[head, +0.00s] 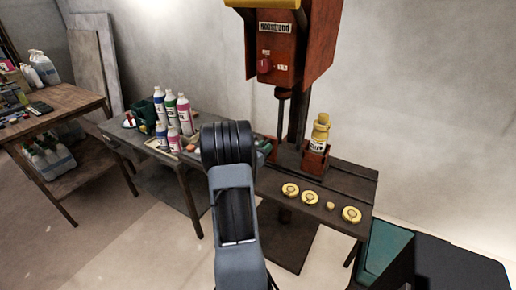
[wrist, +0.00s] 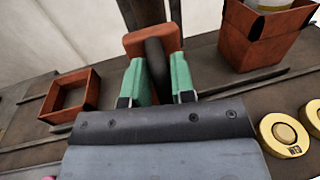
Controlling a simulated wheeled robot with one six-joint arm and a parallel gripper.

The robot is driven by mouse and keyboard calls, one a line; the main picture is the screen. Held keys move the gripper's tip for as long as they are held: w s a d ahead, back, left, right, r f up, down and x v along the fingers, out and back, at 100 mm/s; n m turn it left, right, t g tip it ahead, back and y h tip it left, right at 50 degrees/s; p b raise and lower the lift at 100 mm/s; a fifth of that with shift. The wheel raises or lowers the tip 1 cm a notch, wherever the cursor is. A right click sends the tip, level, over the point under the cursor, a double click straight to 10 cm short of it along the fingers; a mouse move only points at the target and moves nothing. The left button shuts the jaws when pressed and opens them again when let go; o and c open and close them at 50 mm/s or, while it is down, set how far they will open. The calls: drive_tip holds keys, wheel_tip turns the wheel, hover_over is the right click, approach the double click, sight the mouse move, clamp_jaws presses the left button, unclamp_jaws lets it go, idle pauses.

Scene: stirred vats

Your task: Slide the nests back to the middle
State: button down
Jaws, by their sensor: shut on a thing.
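Two orange nests show in the wrist view. The left nest (wrist: 91,88) is an empty square frame on the dark bench. The right nest (wrist: 270,44) holds a pale container; in the head view, this nest (head: 315,160) holds a yellow bottle (head: 320,130). My gripper (wrist: 158,88) is between the two nests, its green fingers shut on a dark rounded handle (wrist: 156,66). An orange block (wrist: 138,43) sits right behind the handle; whether they are joined is unclear. My arm hides much of this part of the bench in the head view.
An orange stirring machine (head: 290,50) stands over the bench (head: 345,186). Several yellow discs lie along the bench's front right, one near my gripper (wrist: 284,136). Bottles (head: 171,110) crowd the table at left. A teal bin (head: 388,250) stands at the lower right.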

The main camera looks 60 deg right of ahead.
drive_tip(key=shift+s, duration=1.05)
drive_tip(key=c, duration=1.1)
unclamp_jaws()
drive_tip(key=b+v, duration=0.1)
drive_tip(key=v, duration=1.3)
drive_tip(key=shift+s, duration=0.1)
